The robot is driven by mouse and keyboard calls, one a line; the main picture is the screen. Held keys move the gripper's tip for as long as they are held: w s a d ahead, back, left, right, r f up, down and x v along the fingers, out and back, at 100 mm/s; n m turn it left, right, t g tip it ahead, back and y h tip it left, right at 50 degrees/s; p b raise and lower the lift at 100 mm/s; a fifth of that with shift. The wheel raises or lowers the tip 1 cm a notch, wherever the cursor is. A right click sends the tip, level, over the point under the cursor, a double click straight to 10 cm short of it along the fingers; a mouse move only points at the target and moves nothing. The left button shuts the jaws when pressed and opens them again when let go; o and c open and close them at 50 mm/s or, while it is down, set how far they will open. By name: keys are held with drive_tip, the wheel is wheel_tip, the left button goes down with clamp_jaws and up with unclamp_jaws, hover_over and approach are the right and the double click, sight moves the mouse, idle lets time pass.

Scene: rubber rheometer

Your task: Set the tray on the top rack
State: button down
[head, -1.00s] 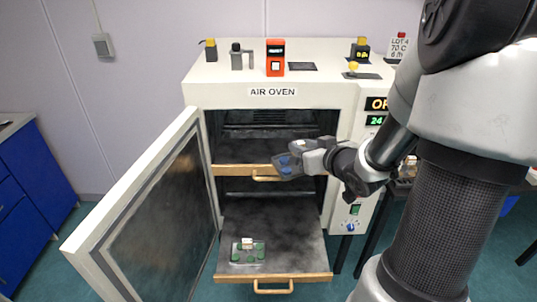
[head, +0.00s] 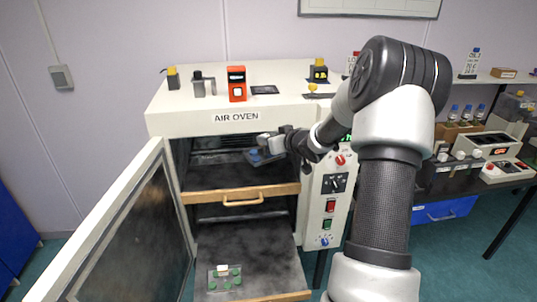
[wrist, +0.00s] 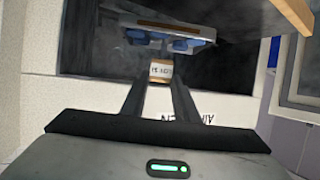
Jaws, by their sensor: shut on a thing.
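My gripper (head: 268,145) is shut on a small tray (head: 262,158) with blue pieces on it. The tray is held just above the top rack (head: 225,178) at the oven's opening, towards its right side. In the wrist view the tray (wrist: 160,38) lies beyond the fingers, which close on its small labelled tab (wrist: 160,72). Whether the tray touches the rack cannot be told. The top rack is partly pulled out, with a wooden front edge and handle. The air oven (head: 185,122) stands with its door (head: 110,235) open to the left.
The lower rack (head: 260,245) is pulled out and holds another tray (head: 212,284) with green pieces. The oven door stands on the left and the control panel (head: 330,205) on the right. The visible top rack surface is clear.

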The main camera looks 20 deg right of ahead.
sight(269, 156)
wheel_tip(269, 156, down, 6)
drive_tip(key=shift+s+a+f, duration=0.1)
drive_tip(key=shift+s, duration=0.05)
drive_tip(key=shift+w+f, duration=0.25)
drive_tip(key=shift+f, duration=0.15)
drive_tip(key=shift+s+f, duration=0.1)
drive_tip(key=c, duration=1.4)
unclamp_jaws()
drive_tip(key=shift+f, duration=0.1)
drive_tip(key=shift+s+r, duration=0.15)
drive_tip(key=shift+r, duration=0.15)
drive_tip(key=v, duration=1.1)
drive_tip(key=shift+s+r, duration=0.15)
drive_tip(key=shift+s, duration=0.1)
